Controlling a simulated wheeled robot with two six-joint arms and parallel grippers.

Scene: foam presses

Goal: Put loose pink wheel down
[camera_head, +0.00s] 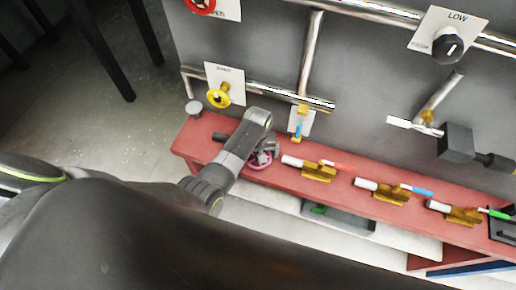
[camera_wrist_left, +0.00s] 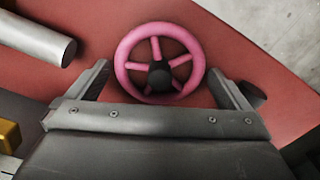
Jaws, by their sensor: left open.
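The pink wheel (camera_wrist_left: 123,62), with several spokes and a dark hub, appears to lie flat on the red bench top (camera_wrist_left: 222,40) in the left wrist view. My left gripper (camera_wrist_left: 158,76) is open, with one finger on each side of the wheel and visible gaps to its rim. In the head view the wheel (camera_head: 260,166) shows only partly beneath my left gripper (camera_head: 266,154), at the left part of the bench. Whether the fingers are level with the rim cannot be told. My right gripper is not in view.
A white-ended cylinder (camera_head: 292,161) on a brass holder (camera_head: 319,174) is just right of the wheel. More such holders line the bench to the right.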

